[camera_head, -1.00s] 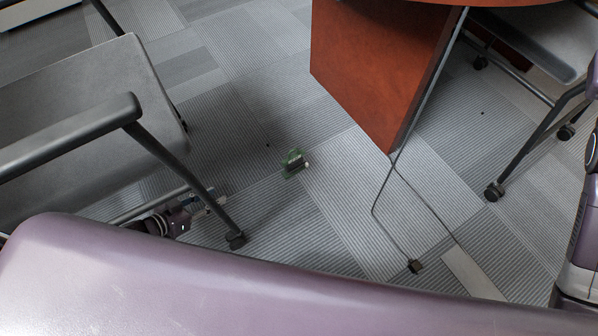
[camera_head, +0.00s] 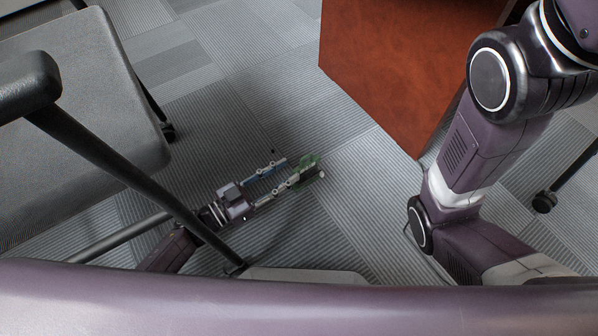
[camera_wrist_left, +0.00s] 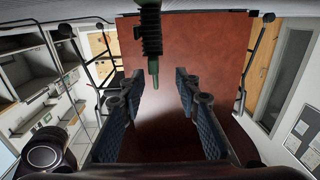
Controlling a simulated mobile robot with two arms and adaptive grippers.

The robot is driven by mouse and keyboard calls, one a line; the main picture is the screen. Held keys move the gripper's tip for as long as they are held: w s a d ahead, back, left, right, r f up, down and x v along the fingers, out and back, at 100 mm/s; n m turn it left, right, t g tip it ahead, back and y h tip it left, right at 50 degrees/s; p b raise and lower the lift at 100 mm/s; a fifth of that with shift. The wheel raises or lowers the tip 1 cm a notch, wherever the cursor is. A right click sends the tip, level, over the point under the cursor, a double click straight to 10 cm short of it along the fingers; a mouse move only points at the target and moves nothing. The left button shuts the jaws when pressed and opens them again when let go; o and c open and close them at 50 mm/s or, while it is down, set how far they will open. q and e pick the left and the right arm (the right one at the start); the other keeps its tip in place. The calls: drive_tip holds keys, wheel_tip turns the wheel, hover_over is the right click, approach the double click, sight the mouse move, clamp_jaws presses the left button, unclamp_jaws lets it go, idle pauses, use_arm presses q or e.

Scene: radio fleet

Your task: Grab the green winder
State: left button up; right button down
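The green winder (camera_head: 310,170) stands on the carpet in the head view, a green frame around a dark part. In the left wrist view the winder (camera_wrist_left: 152,38) shows at the top, dark and ribbed with green ends. My left gripper (camera_head: 289,171) is low over the floor, open, its fingers pointing at the winder. One fingertip is close beside or overlaps the winder in the head view; I cannot tell whether they touch. In the left wrist view the winder's end reaches between the spread fingers of the left gripper (camera_wrist_left: 160,80). My right gripper is out of view.
A grey chair (camera_head: 75,120) stands at the left, its metal leg crossing in front of my left arm. A red-brown desk panel (camera_head: 385,75) stands behind and right of the winder. Another chair's caster (camera_head: 544,201) is at the far right. Open carpet lies behind the winder.

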sight(300, 168)
use_arm(q)
drive_tip(key=b+x, duration=0.3)
drive_tip(key=f+b+x, duration=0.1)
drive_tip(key=x, duration=0.1)
drive_tip(key=shift+s+d, duration=0.25)
drive_tip(key=shift+d, duration=0.15)
drive_tip(key=shift+w+d+r+b, duration=0.15)
drive_tip(key=shift+w+d+b, duration=0.2)
drive_tip(key=shift+d+b, duration=0.1)
drive_tip(key=shift+r, duration=0.1)
clamp_jaws()
